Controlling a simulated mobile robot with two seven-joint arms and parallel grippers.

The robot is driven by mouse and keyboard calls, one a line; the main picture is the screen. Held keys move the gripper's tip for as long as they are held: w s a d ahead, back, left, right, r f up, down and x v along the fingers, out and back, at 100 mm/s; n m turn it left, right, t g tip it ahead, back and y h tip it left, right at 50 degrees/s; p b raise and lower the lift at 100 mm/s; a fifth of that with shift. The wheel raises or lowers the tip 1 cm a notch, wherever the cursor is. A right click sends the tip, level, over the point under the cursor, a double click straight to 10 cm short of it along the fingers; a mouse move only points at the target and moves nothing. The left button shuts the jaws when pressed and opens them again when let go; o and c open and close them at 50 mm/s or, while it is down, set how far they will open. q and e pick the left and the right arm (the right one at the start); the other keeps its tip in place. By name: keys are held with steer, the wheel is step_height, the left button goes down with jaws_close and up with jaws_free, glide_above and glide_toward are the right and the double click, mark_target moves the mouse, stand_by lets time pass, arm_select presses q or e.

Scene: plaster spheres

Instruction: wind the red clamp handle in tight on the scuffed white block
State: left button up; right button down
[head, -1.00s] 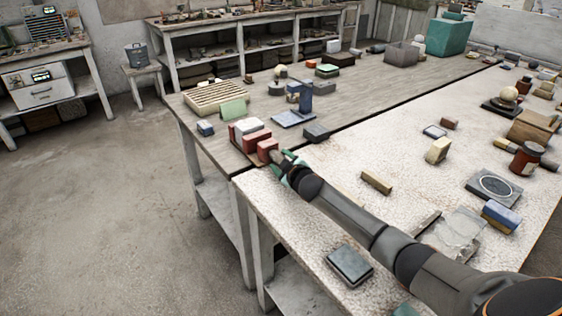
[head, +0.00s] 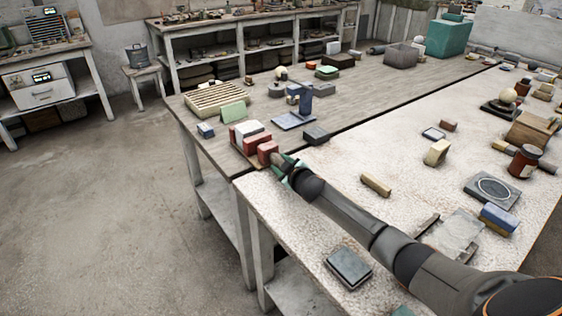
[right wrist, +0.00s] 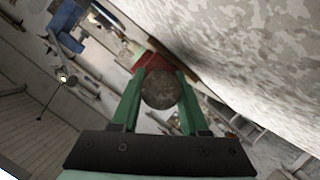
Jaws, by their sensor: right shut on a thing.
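The red clamp (head: 266,148) sits at the near-left corner of the wooden bench top, its red blocks beside and around a pale block. The scuffed white block (head: 249,127) sits between the red parts; whether the clamp face touches it I cannot tell. My right gripper (head: 280,162) reaches the clamp's near end. In the right wrist view its green fingers are shut on a round, dull grey-brown knob (right wrist: 162,90), the end of the clamp handle, with red clamp body (right wrist: 155,63) behind it. The handle's shaft is hidden. My left gripper is not in view.
A green wedge (head: 233,111), a slatted wooden tray (head: 215,97) and a blue stand (head: 296,118) are near the clamp. A dark block (head: 316,135) lies to its right. A tan bar (head: 376,184) lies on the speckled top beyond my right arm.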

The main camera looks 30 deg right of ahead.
steer(key=shift+d+r+m+y+p, duration=0.1)
steer(key=shift+r+m+y+p, duration=0.15)
steer(key=shift+m+p, duration=0.4)
steer(key=shift+f+m+y+p, duration=0.15)
steer(key=shift+m+y+p, duration=0.2)
steer(key=shift+p, duration=0.15)
steer(key=shift+f+m+y, duration=0.15)
steer(key=shift+m+y, duration=0.25)
arm_select(q)
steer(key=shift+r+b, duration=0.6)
steer(key=shift+b, duration=0.3)
arm_select(e)
steer(key=shift+m+g+y, duration=0.3)
steer(key=shift+m+y, duration=0.1)
steer(key=shift+m, duration=0.2)
steer(key=shift+c, duration=2.1)
jaws_free()
